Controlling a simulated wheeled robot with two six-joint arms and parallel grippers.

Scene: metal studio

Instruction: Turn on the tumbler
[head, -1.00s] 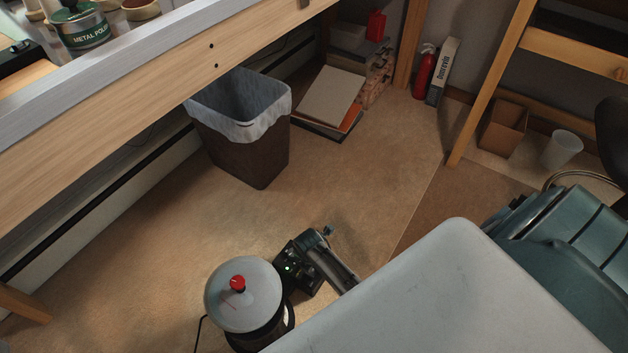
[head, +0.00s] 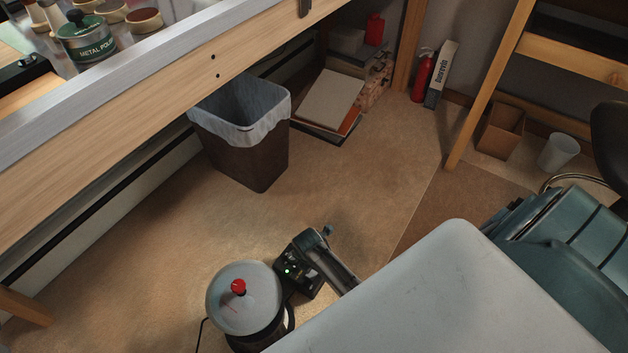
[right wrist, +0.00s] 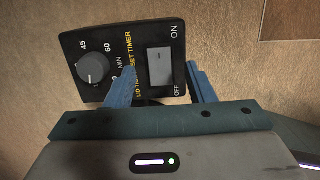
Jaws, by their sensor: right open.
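The tumbler (head: 258,285) stands on the floor at the bottom of the head view, with a grey round lid, a red knob and a dark body. In the right wrist view its black control panel (right wrist: 109,33) carries a round timer dial (right wrist: 91,67) and a grey rocker switch (right wrist: 160,68) between ON and OFF marks. My right gripper (right wrist: 161,69) is open and empty. Its two blue fingers appear on either side of the switch; contact cannot be told. In the head view, dark hardware with a green light sits beside the tumbler. My left gripper is out of view.
A lined waste bin (head: 245,150) stands under the wooden workbench (head: 150,115). The carpet between bin and tumbler is clear.

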